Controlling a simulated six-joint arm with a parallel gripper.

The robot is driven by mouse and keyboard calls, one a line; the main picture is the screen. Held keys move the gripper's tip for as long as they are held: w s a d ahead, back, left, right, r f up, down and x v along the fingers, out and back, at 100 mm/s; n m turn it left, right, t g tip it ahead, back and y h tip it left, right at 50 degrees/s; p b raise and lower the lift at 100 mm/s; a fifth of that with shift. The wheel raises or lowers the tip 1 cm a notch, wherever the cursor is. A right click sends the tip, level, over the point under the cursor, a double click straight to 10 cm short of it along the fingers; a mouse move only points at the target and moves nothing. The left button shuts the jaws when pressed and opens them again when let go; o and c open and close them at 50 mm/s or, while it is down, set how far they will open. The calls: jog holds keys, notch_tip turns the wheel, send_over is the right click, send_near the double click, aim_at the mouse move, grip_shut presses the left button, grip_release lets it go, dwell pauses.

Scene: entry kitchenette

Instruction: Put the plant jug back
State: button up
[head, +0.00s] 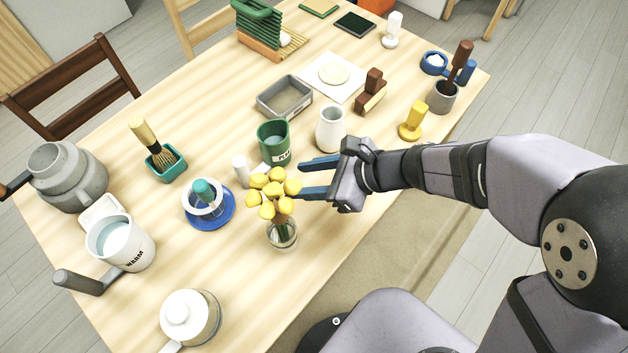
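The plant jug is most likely the dark green cup (273,145) with white lettering, partly readable as "PL", standing upright near the middle of the table. My gripper (303,178) is in the head view, just right of and nearer than the green cup. Its two blue fingers are spread apart and point left, with nothing visible between them. The fingers look apart from the green cup. Yellow flowers (273,190) in a glass vase (283,236) stand close to the fingertips on the left. A white patch shows beside the cup's base, partly hidden by the flowers.
A white jug (331,130) stands just behind my gripper. A small white cylinder (241,170) and a blue dish (209,220) are left of the flowers. A grey tray (284,98) lies behind the cup. A white "WARM" pot (121,243) stands left. Bare table (250,285) shows in front.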

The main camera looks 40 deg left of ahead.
jog(key=shift+w+d, duration=0.35)
jog(key=shift+d, duration=0.5)
jog(key=shift+w, duration=0.1)
